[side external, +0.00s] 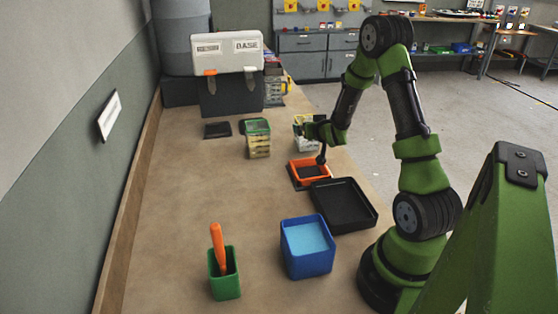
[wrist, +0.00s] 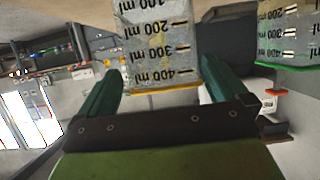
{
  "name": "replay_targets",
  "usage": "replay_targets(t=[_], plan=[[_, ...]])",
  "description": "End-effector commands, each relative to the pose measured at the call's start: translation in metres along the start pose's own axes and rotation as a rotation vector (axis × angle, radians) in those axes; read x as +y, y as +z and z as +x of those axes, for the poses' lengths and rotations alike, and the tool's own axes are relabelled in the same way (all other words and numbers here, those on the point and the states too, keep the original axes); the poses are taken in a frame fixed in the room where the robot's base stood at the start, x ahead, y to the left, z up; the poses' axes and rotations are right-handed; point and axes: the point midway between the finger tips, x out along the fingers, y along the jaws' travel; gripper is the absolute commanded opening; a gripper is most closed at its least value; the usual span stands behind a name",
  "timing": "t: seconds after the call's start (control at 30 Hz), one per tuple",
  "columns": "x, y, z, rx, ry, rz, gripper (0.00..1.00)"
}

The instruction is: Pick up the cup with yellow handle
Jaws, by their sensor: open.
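A clear measuring cup with a yellow rim (wrist: 160,45) fills the upper middle of the wrist view, upside down, with millilitre marks on its side. In the side view a pale cup (side external: 300,121) stands on the table, partly hidden by my gripper (side external: 309,131). In the wrist view my gripper (wrist: 160,72) is open, with one green finger near each side of the yellow-rimmed cup. I cannot tell whether the fingers touch it. A similar cup with a green rim (side external: 258,140) stands to the left; it also shows in the wrist view (wrist: 288,35).
An orange frame (side external: 327,176) on a dark base and a black tray (side external: 370,224) lie nearer. A blue container (side external: 308,264) and a green pot (side external: 225,286) with an orange handle (side external: 217,247) stand in front. A toolbox (side external: 228,52) is behind. The table's left middle is clear.

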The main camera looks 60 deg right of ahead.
Motion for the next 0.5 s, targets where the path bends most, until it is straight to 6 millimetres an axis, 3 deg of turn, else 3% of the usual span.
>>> replay_targets(t=[0.3, 0.5], plan=[[-0.004, -0.001, 0.043, -0.001, 0.001, 0.001, 1.0], [-0.004, -0.002, 0.05, -0.001, 0.001, 0.001, 1.0]])
